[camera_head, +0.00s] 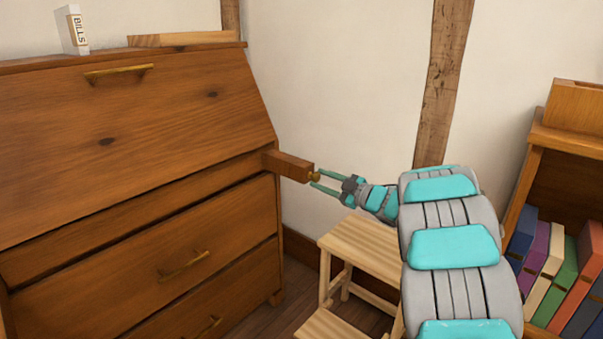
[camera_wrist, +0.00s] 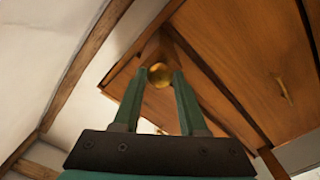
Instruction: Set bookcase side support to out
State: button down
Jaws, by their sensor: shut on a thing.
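The bookcase side support (camera_head: 290,167) is a brown wooden bar. It sticks out from the upper right front of the slant-front wooden desk (camera_head: 100,215), on the side toward the bookcase. A small brass knob (camera_head: 314,176) is on its end. My gripper (camera_head: 318,180) is shut on this knob, one finger on each side. In the wrist view the knob (camera_wrist: 160,75) shows round and golden between the green fingertips, with the bar behind it. The desk's sloped lid (camera_head: 130,125) is closed.
A light wooden step stool (camera_head: 362,246) stands on the floor below my arm. A bookcase (camera_head: 530,190) with several coloured books is at the right. A bills box (camera_head: 73,30) stands on the desk top. Bare wall lies behind my gripper.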

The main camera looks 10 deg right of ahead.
jog(key=v, duration=0.6)
jog(key=shift+s, duration=0.3)
jog(key=shift+d, duration=0.15)
jog(key=shift+c, duration=2.2)
grip_release()
jog(key=shift+r, duration=0.1)
jog(key=s+a+r, duration=0.1)
jog(key=s+r, duration=0.1)
jog(key=s, duration=0.5)
jog(key=s+a+r+b, duration=0.1)
jog(key=s+a+r, duration=0.1)
jog(key=s, duration=0.6)
jog(key=shift+s+r, duration=0.3)
jog(key=shift+r, duration=0.1)
jog(key=shift+w+a, duration=0.1)
